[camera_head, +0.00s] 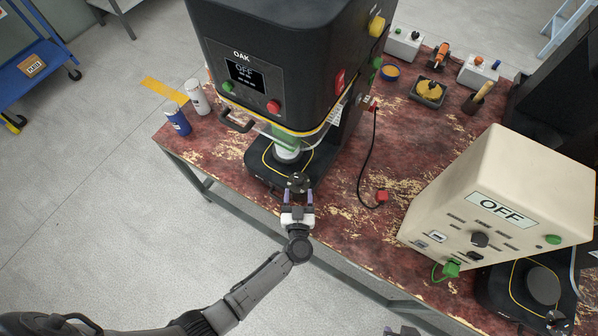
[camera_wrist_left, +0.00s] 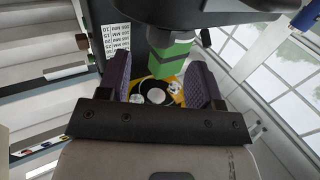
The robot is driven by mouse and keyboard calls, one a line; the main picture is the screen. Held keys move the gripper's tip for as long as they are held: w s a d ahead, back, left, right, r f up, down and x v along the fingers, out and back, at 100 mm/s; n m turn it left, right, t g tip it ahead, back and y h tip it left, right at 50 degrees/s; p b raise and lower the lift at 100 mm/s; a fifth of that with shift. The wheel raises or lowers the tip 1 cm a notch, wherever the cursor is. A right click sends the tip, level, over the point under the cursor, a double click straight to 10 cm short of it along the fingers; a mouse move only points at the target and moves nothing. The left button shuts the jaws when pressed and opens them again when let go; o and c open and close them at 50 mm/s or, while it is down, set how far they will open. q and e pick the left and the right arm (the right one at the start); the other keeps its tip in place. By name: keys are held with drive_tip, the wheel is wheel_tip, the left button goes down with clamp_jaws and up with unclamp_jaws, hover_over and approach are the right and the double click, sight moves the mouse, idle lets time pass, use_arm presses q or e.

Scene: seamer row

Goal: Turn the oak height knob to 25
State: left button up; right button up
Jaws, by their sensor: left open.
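The oak machine (camera_head: 262,62) is a black seamer labelled OAK, with a screen that reads OFF. Its dark lobed height knob (camera_head: 298,182) sits at the front of its base. My left gripper (camera_head: 298,196) is open, its purple fingertips just in front of the knob, one to each side. In the left wrist view the open fingers (camera_wrist_left: 163,80) frame a round black part with a pale centre (camera_wrist_left: 155,96), apparently the knob. I cannot tell whether the fingers touch it. The knob's setting is not readable. A green-and-white can (camera_head: 285,147) stands under the machine's head.
A cream machine (camera_head: 490,210) reading OFF stands at right. A red plug and black cable (camera_head: 381,197) lie between the machines. Blue and white cans (camera_head: 178,121) stand at the table's left edge. A printed scale card (camera_wrist_left: 116,40) shows in the wrist view.

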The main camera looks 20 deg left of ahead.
sight(299, 180)
use_arm(q)
drive_tip(key=b+x, duration=0.1)
drive_tip(key=x, duration=0.7)
